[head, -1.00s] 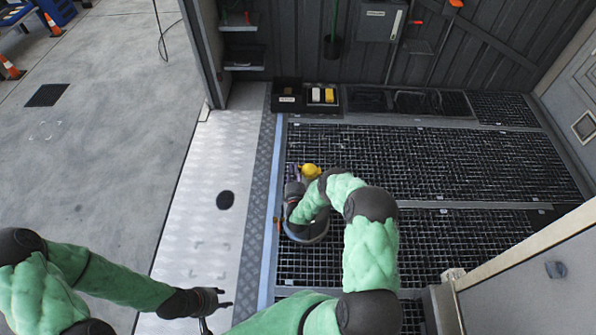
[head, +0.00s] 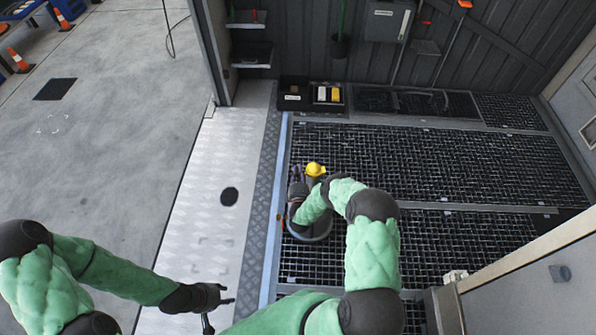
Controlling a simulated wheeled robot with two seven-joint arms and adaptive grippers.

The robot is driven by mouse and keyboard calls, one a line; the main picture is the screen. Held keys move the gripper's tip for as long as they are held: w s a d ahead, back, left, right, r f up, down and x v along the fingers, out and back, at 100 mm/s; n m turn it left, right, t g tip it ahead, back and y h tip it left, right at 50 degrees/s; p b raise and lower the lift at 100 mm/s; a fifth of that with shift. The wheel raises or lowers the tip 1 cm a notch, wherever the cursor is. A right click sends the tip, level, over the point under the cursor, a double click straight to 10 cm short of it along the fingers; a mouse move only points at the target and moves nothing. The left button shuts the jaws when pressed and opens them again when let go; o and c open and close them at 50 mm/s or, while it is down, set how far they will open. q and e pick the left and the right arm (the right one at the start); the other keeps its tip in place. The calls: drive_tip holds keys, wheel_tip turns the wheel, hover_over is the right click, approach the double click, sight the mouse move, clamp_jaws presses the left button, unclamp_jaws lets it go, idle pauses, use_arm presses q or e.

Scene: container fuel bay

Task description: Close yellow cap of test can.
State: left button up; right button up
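The yellow cap (head: 315,169) shows just beyond my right gripper, at the far side of the can. The test can (head: 310,233) stands on the floor grating and is mostly hidden by my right arm; only part of its rounded lower edge shows. My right gripper (head: 301,178) is at the can, close to the cap on its left side; its fingers are small and partly hidden, so whether they touch the cap cannot be told. My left gripper (head: 230,294) is open and empty over the metal plate floor, well to the left of the can.
Black bins (head: 295,94) with yellow and white items stand at the back by the wall. A wall panel (head: 565,275) stands at the lower right. The dark grating (head: 450,165) to the right of the can is clear.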

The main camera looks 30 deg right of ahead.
drive_tip(key=shift+o, duration=0.9)
drive_tip(key=shift+f, duration=0.1)
drive_tip(key=shift+s, duration=0.1)
drive_tip(key=v, duration=1.1)
drive_tip(key=shift+s+a, duration=0.25)
drive_tip(key=shift+s, duration=0.1)
drive_tip(key=shift+w, duration=0.1)
